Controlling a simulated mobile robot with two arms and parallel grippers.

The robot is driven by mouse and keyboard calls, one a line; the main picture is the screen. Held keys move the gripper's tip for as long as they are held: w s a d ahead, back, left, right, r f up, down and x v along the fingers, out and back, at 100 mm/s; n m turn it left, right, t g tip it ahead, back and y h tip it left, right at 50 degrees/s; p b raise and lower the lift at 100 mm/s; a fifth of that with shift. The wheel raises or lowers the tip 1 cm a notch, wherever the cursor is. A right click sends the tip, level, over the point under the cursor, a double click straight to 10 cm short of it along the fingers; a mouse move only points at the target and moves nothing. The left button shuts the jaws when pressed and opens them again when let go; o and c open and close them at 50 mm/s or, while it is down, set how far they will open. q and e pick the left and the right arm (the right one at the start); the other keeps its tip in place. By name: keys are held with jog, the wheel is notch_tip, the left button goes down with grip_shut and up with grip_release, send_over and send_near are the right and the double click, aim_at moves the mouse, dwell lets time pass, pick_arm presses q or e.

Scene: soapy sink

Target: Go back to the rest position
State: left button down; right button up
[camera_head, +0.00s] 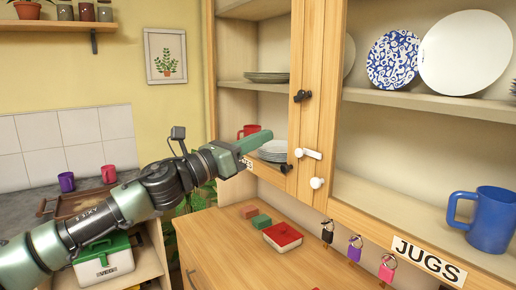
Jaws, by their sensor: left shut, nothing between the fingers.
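My left arm reaches in from the lower left. Its left gripper (262,139) is shut and empty, with its green fingers pointing right. In the picture it overlaps the opening of the wooden cabinet (272,47), in front of the shelf with stacked plates (275,151) and a red mug (249,130). I cannot tell whether the fingertips are inside the opening or short of it. My right gripper is not in view.
A blue jug (489,219) is on the right shelf. A red-lidded box (283,235) and small blocks lie on the counter (215,240). A tray (80,201) is at left.

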pick_arm(q)
jog(key=shift+s, duration=0.35)
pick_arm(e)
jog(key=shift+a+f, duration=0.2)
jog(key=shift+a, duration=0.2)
pick_arm(q)
jog(key=shift+a, duration=0.1)
